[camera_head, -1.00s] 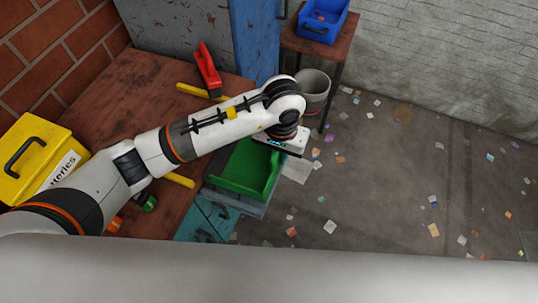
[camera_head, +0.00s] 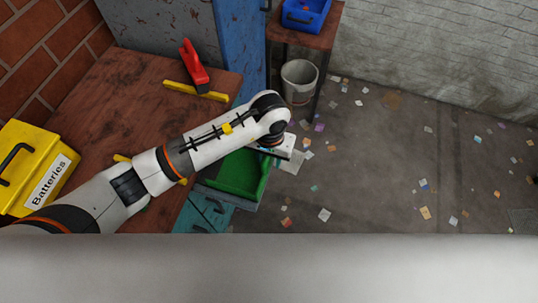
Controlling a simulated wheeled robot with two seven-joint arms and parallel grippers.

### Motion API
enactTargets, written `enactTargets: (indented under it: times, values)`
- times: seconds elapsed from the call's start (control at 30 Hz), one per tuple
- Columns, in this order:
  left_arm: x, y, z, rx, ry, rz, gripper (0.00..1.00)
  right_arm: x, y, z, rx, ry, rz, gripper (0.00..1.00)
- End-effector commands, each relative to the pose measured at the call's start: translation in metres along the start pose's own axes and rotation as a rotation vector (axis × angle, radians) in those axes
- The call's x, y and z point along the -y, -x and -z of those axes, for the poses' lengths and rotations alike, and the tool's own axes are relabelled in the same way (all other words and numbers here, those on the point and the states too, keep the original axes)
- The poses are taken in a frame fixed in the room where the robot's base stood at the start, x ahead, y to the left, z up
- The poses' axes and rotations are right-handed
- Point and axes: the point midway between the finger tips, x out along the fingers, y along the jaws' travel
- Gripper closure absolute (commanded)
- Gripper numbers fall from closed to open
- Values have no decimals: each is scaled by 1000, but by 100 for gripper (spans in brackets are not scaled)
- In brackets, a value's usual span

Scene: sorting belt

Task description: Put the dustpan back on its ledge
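A red handled piece with a dark lower edge (camera_head: 193,67) stands on the brown table at the foot of the grey cabinet. It looks like the dustpan, but I cannot be sure. A yellow strip (camera_head: 196,91) lies along its near side. My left arm reaches across the table from the left. My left gripper (camera_head: 283,152) points down past the table's right edge, by the far right corner of a green bin. Its fingers are hidden or too small, so I cannot tell its opening or any hold. My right gripper is not in view.
The green bin (camera_head: 240,174) sits at a teal drawer unit (camera_head: 207,210). A yellow Batteries box (camera_head: 30,165) stands at left. A grey bucket (camera_head: 299,81) and a small table with a blue bin (camera_head: 306,16) stand beyond. Litter is scattered over the open floor at right.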

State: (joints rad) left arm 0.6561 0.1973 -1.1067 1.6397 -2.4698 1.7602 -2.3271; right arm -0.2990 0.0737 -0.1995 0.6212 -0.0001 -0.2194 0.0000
Motion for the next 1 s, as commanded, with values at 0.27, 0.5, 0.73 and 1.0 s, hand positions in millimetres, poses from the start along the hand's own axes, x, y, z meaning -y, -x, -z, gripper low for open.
enactTargets:
  times: [0.27,0.5,0.73,1.0]
  values:
    - [0,16,-1,5,-2,0,63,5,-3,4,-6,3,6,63]
    - [-1,66,-2,8,-2,-2,63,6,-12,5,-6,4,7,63]
    - [0,106,-1,4,-1,-2,63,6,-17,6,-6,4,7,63]
    - [0,121,0,0,0,0,63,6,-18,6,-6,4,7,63]
